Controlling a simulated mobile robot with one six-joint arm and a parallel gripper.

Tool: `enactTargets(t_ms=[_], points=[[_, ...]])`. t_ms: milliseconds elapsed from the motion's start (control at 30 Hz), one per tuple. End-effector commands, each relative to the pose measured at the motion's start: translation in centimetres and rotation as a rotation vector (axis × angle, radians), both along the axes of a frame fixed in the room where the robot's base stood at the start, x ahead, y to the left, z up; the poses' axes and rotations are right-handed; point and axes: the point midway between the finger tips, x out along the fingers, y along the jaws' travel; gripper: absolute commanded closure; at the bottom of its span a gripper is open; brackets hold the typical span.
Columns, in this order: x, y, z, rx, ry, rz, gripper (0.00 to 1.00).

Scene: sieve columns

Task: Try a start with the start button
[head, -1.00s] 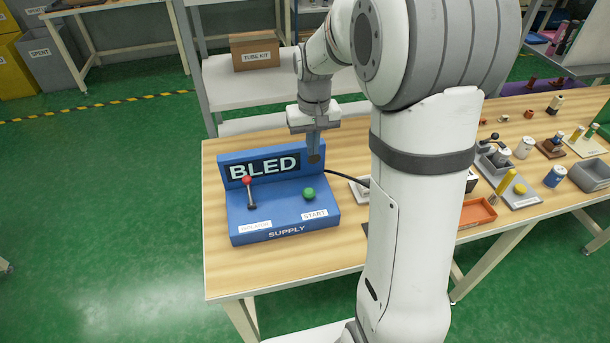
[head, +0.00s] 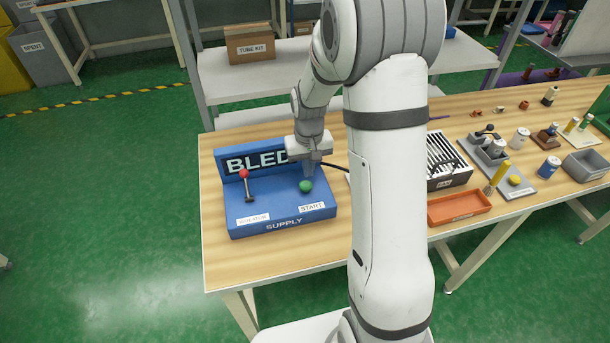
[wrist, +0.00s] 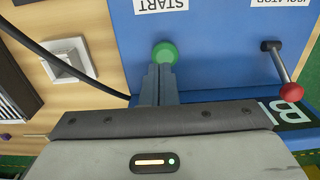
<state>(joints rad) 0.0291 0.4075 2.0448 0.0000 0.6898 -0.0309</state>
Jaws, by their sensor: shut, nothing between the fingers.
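The green start button (head: 306,186) sits on the blue supply box (head: 283,226), behind the START label. It also shows in the wrist view (wrist: 165,53). My gripper (head: 309,176) is shut and empty, with its fingertips pointing down at the button, just behind and over it. In the wrist view the closed fingers (wrist: 160,70) end right at the button's edge; I cannot tell whether they touch it. The box's upright panel reads BLED, partly hidden by my gripper. The red-knobbed isolator lever (head: 245,174) stands left of the button, and also shows in the wrist view (wrist: 289,88).
A black cable (head: 334,165) runs from the box to the right. A white square plate (wrist: 68,60) lies beside the box. An orange tray (head: 459,207) and a rack (head: 447,163) stand further right. Wooden table (head: 222,268) in front of the box is clear.

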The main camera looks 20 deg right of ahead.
Motion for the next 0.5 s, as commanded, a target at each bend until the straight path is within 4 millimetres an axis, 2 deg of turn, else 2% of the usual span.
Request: enactTargets(t_ms=[100, 200, 500], points=[[-0.1, 0.0, -1.8, 0.000, 0.004, 0.000, 1.00], [0.0, 0.0, -2.8, 0.000, 0.002, -0.001, 1.00], [0.0, -0.1, -3.6, 0.000, -0.001, -0.001, 1.00]])
